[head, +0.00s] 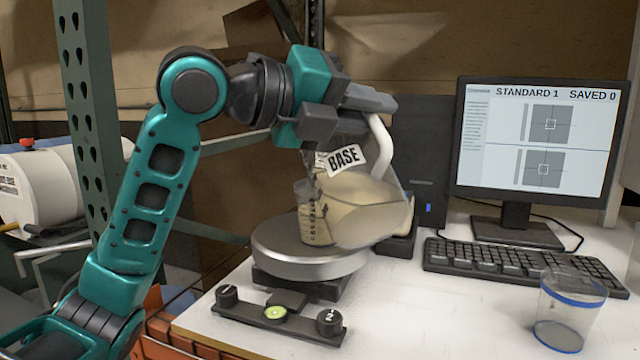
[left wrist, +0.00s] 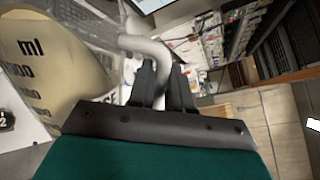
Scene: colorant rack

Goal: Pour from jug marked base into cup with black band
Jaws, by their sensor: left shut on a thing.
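The jug marked BASE (head: 372,212) holds beige liquid and is tilted strongly, its mouth side toward the left, above the round metal plate (head: 290,268). My left gripper (head: 372,108) is shut on its pale handle; the left wrist view shows the fingers (left wrist: 166,82) around the handle and the jug's wall (left wrist: 50,60) with ml marks. A clear cup (head: 312,215) with dark marks stands upright on the plate, partly behind the jug, with beige showing in it. I cannot make out a black band or a stream. My right gripper is out of view.
Another clear cup (head: 568,308) with a blue band stands at the front right of the white table. A keyboard (head: 520,262) and a monitor (head: 535,140) are behind it. A black level bar with knobs (head: 278,314) is before the plate. The table's front middle is clear.

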